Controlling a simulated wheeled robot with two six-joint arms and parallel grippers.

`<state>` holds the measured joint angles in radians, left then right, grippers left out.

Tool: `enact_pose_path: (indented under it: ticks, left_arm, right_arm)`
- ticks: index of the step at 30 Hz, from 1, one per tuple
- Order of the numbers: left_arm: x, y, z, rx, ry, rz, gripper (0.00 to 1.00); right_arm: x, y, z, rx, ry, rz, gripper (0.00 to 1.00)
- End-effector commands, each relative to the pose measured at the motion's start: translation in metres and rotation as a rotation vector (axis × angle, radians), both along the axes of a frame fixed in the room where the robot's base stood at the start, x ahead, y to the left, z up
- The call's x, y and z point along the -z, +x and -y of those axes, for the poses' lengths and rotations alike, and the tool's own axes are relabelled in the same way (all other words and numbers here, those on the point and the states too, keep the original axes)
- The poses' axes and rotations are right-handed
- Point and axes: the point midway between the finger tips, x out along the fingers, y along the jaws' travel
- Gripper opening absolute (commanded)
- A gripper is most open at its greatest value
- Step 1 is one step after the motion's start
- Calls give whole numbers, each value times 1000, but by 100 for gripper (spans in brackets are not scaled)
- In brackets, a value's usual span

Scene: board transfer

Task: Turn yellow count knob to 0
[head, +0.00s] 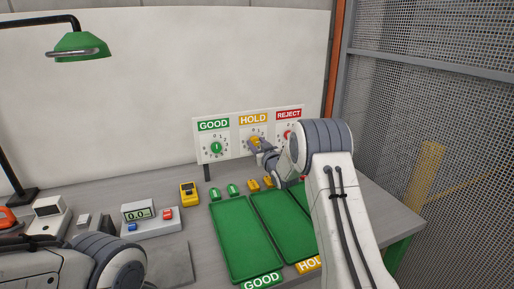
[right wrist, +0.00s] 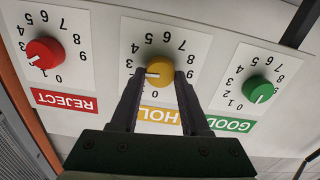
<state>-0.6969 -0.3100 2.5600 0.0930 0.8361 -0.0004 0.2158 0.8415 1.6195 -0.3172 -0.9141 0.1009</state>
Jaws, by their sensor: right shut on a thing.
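The yellow count knob (right wrist: 160,70) is on the HOLD dial of a white panel (head: 201,150), and it also shows in the head view (head: 256,140). My right gripper (right wrist: 159,78) is shut on it, one finger on each side. In the upside-down right wrist view, its white pointer mark points left, towards the left finger, away from the 0 below the knob. The low numbers there are hidden by that finger. In the head view my right gripper (head: 262,149) reaches the panel, partly covering the dial. My left arm shows at lower left, its gripper out of frame.
A green knob (right wrist: 257,89) on GOOD and a red knob (right wrist: 45,53) on REJECT flank the yellow one. Green trays (head: 238,240) lie below the panel. A meter reading 0.0 (head: 139,214), a yellow device (head: 189,194) and a green lamp (head: 80,44) stand left.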

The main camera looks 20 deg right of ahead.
Motion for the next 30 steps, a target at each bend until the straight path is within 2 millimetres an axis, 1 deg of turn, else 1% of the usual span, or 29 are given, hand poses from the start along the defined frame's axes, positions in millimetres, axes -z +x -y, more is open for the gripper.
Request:
enact_pose_path:
  ticks: [1, 8, 30]
  left_arm:
    - [12, 0, 0, 0, 0, 0, 0]
    - [46, 0, 0, 0, 0, 0, 0]
    - [157, 0, 0, 0, 0, 0, 0]
  right_arm:
    - [4, 0, -1, -1, -30, 5, 0]
    - [6, 0, -1, -1, -222, 13, 0]
    - [8, 0, -4, 1, -927, 37, 0]
